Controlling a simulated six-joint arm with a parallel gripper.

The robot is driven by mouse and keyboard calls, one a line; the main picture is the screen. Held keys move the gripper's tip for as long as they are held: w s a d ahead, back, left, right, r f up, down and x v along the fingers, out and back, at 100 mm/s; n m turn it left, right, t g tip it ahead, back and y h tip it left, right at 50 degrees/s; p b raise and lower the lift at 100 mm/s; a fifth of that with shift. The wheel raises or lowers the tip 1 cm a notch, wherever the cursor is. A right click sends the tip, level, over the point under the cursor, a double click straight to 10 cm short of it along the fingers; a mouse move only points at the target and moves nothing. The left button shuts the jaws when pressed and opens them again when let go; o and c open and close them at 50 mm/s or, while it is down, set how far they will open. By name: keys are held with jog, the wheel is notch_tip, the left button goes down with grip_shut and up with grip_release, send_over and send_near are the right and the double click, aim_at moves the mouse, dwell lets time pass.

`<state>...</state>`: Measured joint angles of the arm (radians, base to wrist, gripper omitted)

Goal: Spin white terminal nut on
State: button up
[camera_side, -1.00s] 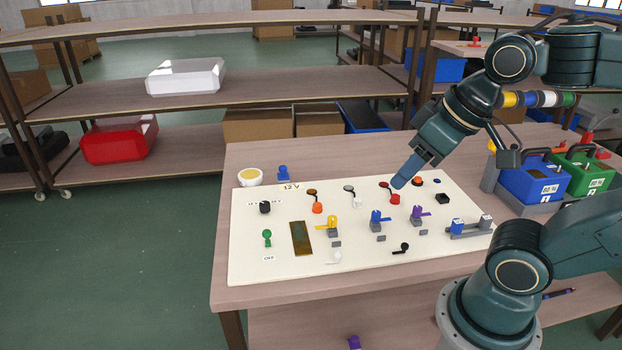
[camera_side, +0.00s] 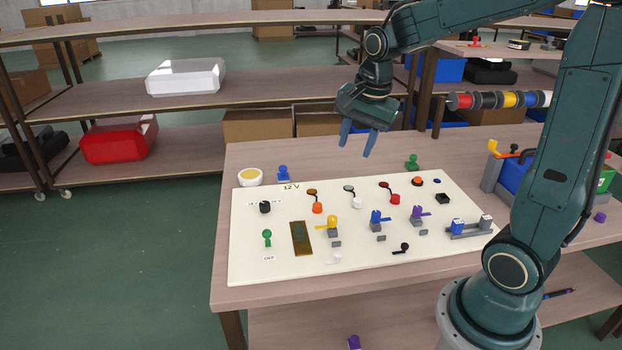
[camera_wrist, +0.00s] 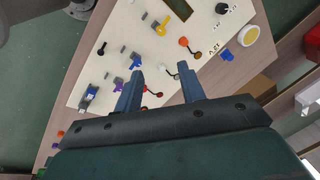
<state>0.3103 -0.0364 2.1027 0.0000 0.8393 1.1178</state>
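The white terminal nut (camera_side: 357,202) is a small white knob on the cream board (camera_side: 262,222), in the back row between an orange knob (camera_side: 317,208) and a red knob (camera_side: 395,199). A grey ring lug (camera_side: 349,188) on a dark lead lies just behind it. My gripper (camera_side: 357,143) is above the board's back edge, behind and well above the white nut. Its blue fingers point down, apart, with nothing between them.
Yellow, blue and purple levers (camera_side: 417,213) stand in the board's middle row. A yellow-filled bowl (camera_side: 250,177), a blue part (camera_side: 284,173) and a green part (camera_side: 412,162) stand behind the board. A blue bin (camera_side: 517,175) is at right, partly behind my arm.

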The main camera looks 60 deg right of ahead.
jog(key=w+d+f+m+g, duration=0.1)
jog(key=w+d+f+m, duration=0.4)
jog(key=d+f+m, duration=0.25)
jog(key=m+g, duration=0.2)
jog(key=m, duration=0.6)
send_over(358, 200)
notch_tip(358, 200, down, 10)
jog(key=r, duration=0.1)
jog(key=shift+f+y, duration=0.25)
jog(key=shift+y, duration=0.15)
jog(key=shift+f, duration=0.15)
jog(key=shift+n, duration=0.25)
jog(key=shift+f, duration=4.25)
jog(key=c, duration=0.8)
jog(key=o, duration=0.8)
